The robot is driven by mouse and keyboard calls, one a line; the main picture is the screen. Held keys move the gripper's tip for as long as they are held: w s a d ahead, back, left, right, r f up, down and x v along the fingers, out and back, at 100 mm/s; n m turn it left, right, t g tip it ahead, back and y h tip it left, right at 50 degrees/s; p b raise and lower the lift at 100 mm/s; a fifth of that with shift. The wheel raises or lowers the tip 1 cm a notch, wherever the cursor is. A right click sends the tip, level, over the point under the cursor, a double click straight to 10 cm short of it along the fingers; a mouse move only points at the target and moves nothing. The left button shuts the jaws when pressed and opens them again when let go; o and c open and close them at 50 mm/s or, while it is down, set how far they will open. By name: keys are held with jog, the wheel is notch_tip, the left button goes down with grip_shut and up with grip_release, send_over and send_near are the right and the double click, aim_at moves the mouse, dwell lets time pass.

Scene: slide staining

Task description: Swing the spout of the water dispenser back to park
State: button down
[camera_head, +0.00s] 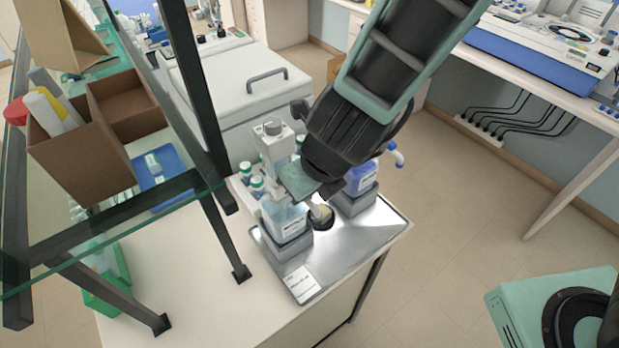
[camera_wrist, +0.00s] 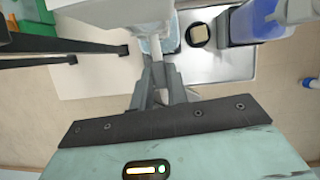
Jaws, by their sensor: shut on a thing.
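The water dispenser shows in the head view as a pale upright unit with a round grey knob (camera_head: 273,128), standing at the back of a metal tray (camera_head: 375,240). My gripper comes down over the tray from the upper right and hides part of the unit. In the wrist view my gripper (camera_wrist: 161,84) is shut on a slim pale bar, seemingly the spout (camera_wrist: 158,72), between its dark fingers. A round dark opening with a beige piece in it (camera_wrist: 198,33) lies to the right of the fingers. The spout's far end and its pivot are not clear.
A bottle with pale blue liquid (camera_head: 285,221) stands in a grey holder left of my gripper. A blue bottle (camera_head: 362,180) stands to its right. Small green-capped bottles (camera_head: 257,184) are close at the left. A dark shelf post (camera_head: 196,85) rises further left.

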jog(key=shift+s+a+m, duration=0.15)
jog(key=shift+a+m, duration=0.15)
jog(key=shift+m, duration=0.2)
jog(key=c, duration=1.4)
grip_release()
jog(key=shift+o, duration=0.2)
jog(key=shift+r, duration=0.1)
jog(key=p+v, duration=0.7)
jog(key=v, duration=1)
jog(key=shift+s+a, duration=0.2)
jog(key=shift+s, duration=0.05)
jog(key=shift+r, duration=0.1)
